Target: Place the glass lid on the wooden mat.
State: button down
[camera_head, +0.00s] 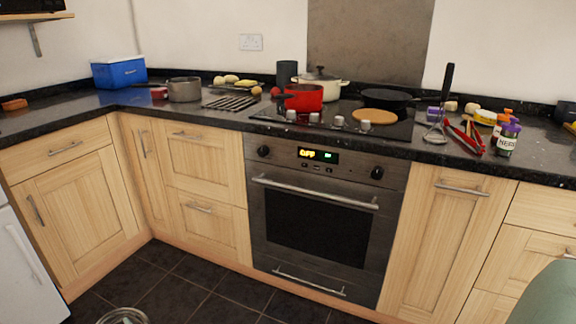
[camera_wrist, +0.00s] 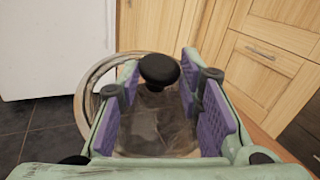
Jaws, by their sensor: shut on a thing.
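The glass lid (camera_wrist: 85,105) has a pale metal rim, clear glass and a black knob (camera_wrist: 160,67). In the wrist view my gripper (camera_wrist: 168,88), with purple pads, is shut on the lid; the knob shows between its fingers. The fingers hide part of the rim. The lid's edge also shows in the head view (camera_head: 123,317), low at the bottom, above the dark tiled floor. The wooden mat (camera_head: 374,117) is a round, light-brown disc lying on the right part of the black hob, far from the lid.
A red pot (camera_head: 303,97), a cream lidded pot (camera_head: 322,83) and a black pan (camera_head: 386,97) stand around the mat. The floor before the oven (camera_head: 318,205) is clear.

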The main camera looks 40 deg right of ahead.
aim_at(373, 114)
jog(key=j+z, duration=0.15)
jog(key=z, duration=1.05)
